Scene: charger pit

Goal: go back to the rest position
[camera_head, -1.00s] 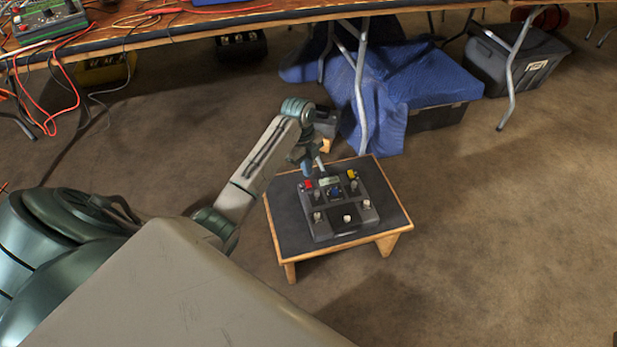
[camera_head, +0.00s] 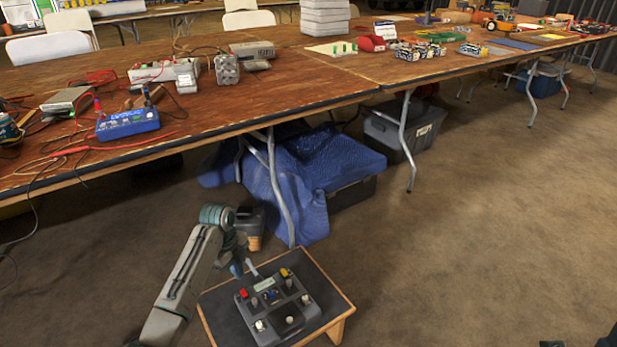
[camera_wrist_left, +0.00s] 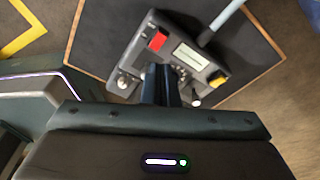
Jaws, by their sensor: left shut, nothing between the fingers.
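My left gripper (camera_head: 239,268) reaches in from the lower left in the head view, over the back left edge of a low stool. In the left wrist view its fingers (camera_wrist_left: 161,84) are shut with nothing between them, above a dark grey control box. The control box (camera_head: 291,311) sits on the stool's dark top. It has a red part, a yellow part, a small display (camera_wrist_left: 191,57) and several knobs. How far the fingertips are from the box is hard to tell. At the bottom right of the head view, only small dark pieces show; my right gripper cannot be made out.
The low stool (camera_head: 320,270) has a wooden rim. Behind it are a blue cloth (camera_head: 325,160) over a box, metal table legs and a grey bin (camera_head: 404,130). A long wooden table (camera_head: 300,85) with electronics crosses the back. Open floor (camera_head: 490,230) lies to the right.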

